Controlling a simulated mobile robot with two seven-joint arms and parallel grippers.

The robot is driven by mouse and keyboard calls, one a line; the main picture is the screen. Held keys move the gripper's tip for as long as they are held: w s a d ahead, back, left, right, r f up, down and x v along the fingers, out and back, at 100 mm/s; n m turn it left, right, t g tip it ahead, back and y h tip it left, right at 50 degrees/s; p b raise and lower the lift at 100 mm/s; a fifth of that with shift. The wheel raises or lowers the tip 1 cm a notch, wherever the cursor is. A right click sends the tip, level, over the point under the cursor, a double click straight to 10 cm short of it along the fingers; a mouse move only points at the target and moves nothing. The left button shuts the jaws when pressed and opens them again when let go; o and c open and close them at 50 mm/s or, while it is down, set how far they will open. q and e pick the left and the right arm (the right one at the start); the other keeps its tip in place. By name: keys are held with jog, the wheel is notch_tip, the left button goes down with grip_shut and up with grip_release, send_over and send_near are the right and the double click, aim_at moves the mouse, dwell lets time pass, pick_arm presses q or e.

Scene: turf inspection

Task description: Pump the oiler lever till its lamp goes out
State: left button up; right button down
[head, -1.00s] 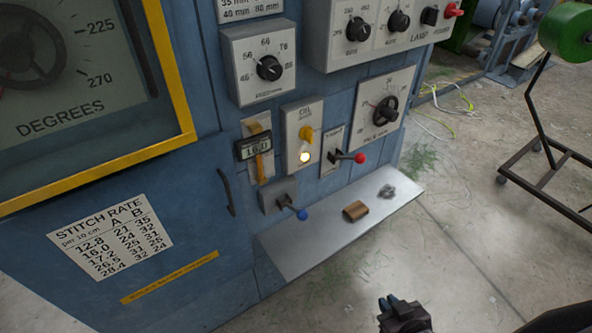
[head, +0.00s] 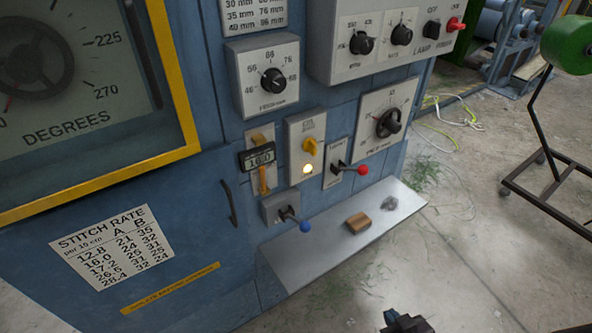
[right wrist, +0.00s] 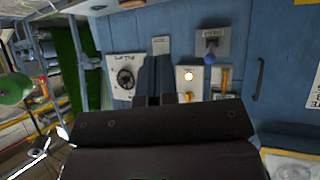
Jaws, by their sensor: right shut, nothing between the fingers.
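A lit lamp (head: 308,169) glows pale yellow on a light plate, under a yellow knob (head: 310,147). Below it a grey box carries a short lever with a blue ball (head: 305,227). To the right, a lever with a red ball (head: 363,170) sticks out from another plate. Which lever is the oiler's I cannot tell from the small labels. My right gripper (head: 408,324) is at the bottom edge, well short of the panel. In the right wrist view its shut, empty fingers (right wrist: 153,70) point at the panel, near the lit lamp (right wrist: 189,76) and the blue ball (right wrist: 210,58); they hide the red lever. My left gripper is out of view.
A metal shelf (head: 310,258) juts out below the levers, with a brown block (head: 358,222) and a grey lump (head: 389,204) on it. A stand with a green roll (head: 567,45) is at right.

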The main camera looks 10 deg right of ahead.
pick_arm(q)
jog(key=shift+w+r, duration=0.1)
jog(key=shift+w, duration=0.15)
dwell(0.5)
